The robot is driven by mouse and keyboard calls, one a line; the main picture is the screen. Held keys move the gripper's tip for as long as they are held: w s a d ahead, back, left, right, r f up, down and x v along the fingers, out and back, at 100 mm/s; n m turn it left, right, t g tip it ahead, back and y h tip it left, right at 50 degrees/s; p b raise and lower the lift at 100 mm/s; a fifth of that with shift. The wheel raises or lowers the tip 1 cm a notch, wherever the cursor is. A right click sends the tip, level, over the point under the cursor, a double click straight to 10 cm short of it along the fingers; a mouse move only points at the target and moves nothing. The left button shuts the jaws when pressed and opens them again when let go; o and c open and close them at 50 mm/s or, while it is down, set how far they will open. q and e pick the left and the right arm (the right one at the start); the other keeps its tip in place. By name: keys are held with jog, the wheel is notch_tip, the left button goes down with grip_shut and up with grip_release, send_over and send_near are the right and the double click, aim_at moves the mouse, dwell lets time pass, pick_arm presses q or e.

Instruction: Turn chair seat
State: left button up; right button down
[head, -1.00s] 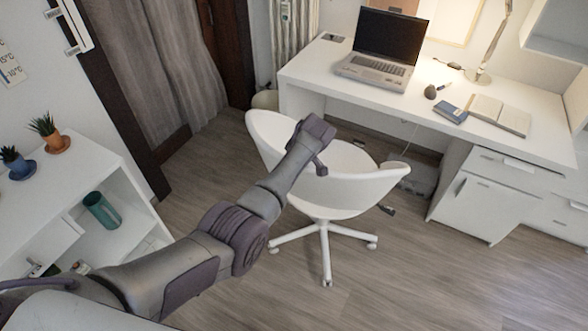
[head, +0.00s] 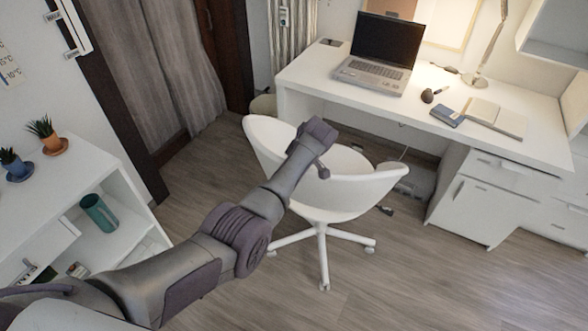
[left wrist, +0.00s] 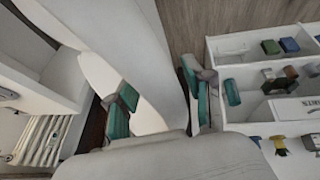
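The white swivel chair (head: 350,190) stands in front of the desk in the head view, its curved shell open toward the upper left and its star base on the floor. My left gripper (head: 316,160) reaches over the near part of the shell; one finger shows there and the other is hidden. In the left wrist view my left gripper (left wrist: 158,98) has its teal-padded fingers apart, with the white chair shell (left wrist: 135,55) passing between them. I cannot tell whether both pads touch it. My right gripper is in neither view.
The white desk (head: 300,82) behind the chair holds a laptop (head: 380,52), a notebook (head: 495,115) and a lamp (head: 482,75). A drawer cabinet (head: 480,205) is at the right. A white shelf (head: 95,180) with plants is at the left. Floor to the right front is clear.

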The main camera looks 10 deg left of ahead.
pick_arm(q)
jog(key=shift+d+r, duration=0.25)
jog(key=shift+r, duration=0.2)
jog(key=v, duration=1.1)
jog(key=shift+s, duration=0.15)
jog(key=shift+a, duration=0.15)
